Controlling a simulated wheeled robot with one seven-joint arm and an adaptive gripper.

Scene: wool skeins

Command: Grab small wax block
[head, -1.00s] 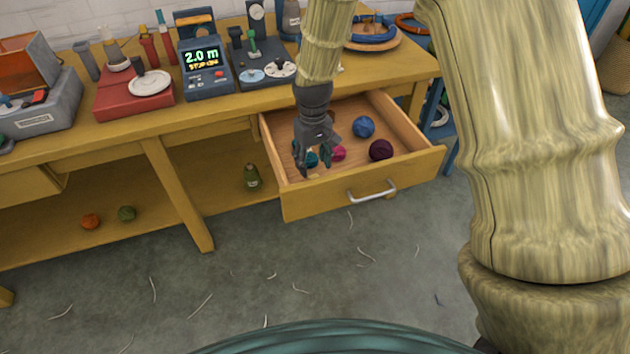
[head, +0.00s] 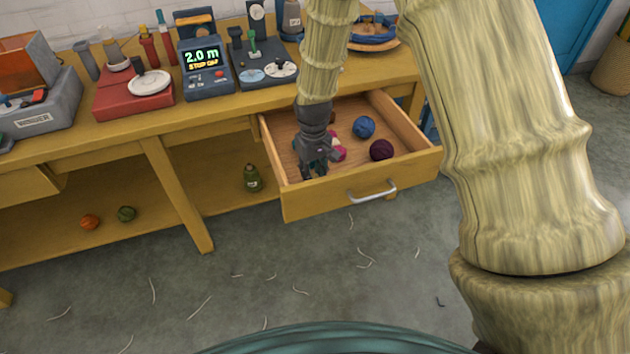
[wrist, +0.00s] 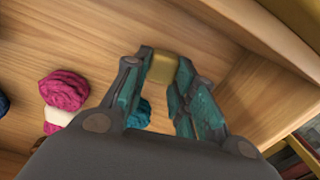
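The small wax block (wrist: 163,68) is a dull yellow piece between my fingertips in the wrist view, with a finger against each side. My gripper (wrist: 165,62) looks shut on it. In the head view my gripper (head: 316,172) points down inside the open drawer (head: 335,196), near its left front, and hides the block there. I cannot tell whether the block still touches the drawer floor.
In the drawer, a magenta skein (wrist: 63,89) lies left of my fingers in the wrist view; blue (head: 364,127) and dark purple (head: 381,150) skeins lie to the right. The drawer walls stand close around. The bench top (head: 225,107) holds several devices, including a display unit (head: 206,75).

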